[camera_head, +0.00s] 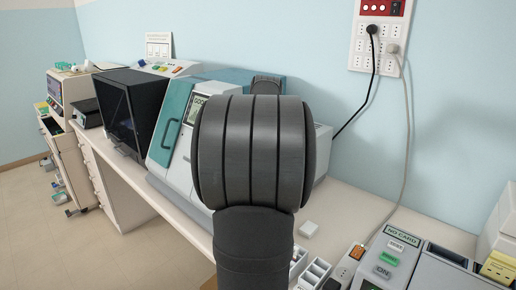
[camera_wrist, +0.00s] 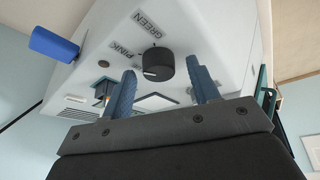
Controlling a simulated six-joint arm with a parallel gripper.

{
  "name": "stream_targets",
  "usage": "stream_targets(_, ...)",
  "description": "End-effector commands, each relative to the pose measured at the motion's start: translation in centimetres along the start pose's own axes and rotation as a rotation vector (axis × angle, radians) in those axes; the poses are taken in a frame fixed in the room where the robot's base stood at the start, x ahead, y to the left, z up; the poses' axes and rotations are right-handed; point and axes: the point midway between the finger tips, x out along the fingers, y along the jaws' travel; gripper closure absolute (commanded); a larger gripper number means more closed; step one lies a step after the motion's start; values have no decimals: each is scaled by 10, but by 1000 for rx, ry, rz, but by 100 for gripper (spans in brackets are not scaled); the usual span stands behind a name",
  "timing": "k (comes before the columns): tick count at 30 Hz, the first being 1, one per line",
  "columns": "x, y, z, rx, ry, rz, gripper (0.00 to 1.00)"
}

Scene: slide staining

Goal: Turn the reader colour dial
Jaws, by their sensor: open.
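The colour dial (camera_wrist: 158,64) is a round black knob with a pale pointer mark, on a light grey panel (camera_wrist: 209,36) in the wrist view. The labels GREEN (camera_wrist: 148,23) and PINK (camera_wrist: 122,47) are printed beside it. My gripper (camera_wrist: 161,67) is open, with its two blue fingers spread to either side of the dial in the picture. No contact is visible, and I cannot tell how far the tips are from the knob. In the head view my own arm covers the gripper and the dial.
A blue cylinder (camera_wrist: 54,45) sticks out at the panel's edge. In the head view, a white-and-teal machine (camera_head: 171,122) stands behind my arm, beside a black box (camera_head: 127,105). A NO CARD unit (camera_head: 386,262) is at lower right. Cables hang from the wall sockets (camera_head: 379,45).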

Motion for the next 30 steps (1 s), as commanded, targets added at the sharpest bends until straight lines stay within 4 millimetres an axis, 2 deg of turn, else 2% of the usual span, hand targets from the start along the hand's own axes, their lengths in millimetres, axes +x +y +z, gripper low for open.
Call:
stream_targets(8,2,0,0,0,0,0,45)
stream_targets(15,1,0,0,0,0,0,89)
stream_targets(23,1,0,0,16,-1,7,89)
stream_targets(30,1,-2,0,112,-8,48,89)
